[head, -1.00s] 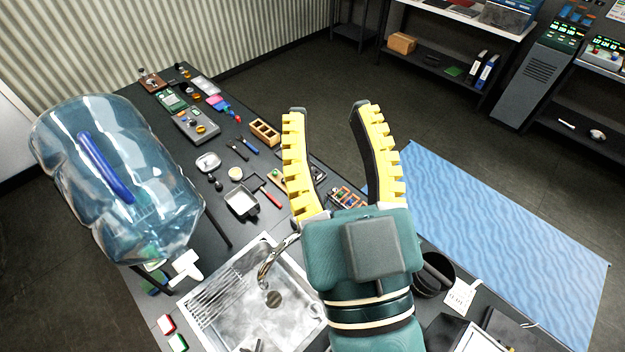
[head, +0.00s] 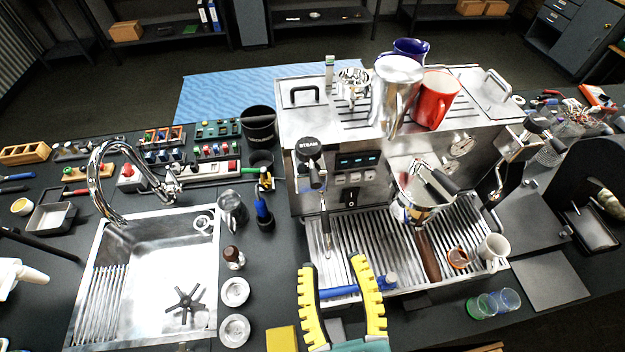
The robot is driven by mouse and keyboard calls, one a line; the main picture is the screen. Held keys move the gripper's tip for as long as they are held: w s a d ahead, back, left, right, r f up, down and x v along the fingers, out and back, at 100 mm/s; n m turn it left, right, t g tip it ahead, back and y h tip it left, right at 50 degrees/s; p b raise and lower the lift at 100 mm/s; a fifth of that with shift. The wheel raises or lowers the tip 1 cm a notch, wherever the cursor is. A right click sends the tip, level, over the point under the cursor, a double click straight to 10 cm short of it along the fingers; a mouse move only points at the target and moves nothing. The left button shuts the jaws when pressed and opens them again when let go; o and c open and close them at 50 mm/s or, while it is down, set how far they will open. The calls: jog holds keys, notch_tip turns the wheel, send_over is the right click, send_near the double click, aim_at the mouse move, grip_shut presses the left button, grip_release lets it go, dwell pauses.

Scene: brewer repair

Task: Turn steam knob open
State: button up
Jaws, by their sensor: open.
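The steam knob (head: 309,148) is a black round knob with white "STEAM" lettering, at the upper left of the front of the silver espresso machine (head: 372,160). A steam wand (head: 325,225) hangs below it over the drip tray. My gripper (head: 332,262) has yellow ribbed fingers on dark pads. It is open, low in the head view, in front of the drip tray and well below the knob, apart from it. A blue-handled tool (head: 345,291) shows at the tray's front edge, partly behind the fingers.
A sink (head: 150,280) with a curved tap (head: 110,165) lies to the left. A metal pitcher (head: 397,85) and red mug (head: 437,98) stand on the machine. A portafilter (head: 425,240) juts out front. Small cups (head: 493,248) sit on the tray's right.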

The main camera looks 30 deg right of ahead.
aim_at(314, 175)
jog(key=p+x, duration=0.4)
jog(key=x, duration=1.2)
jog(key=shift+r, duration=0.1)
grip_shut()
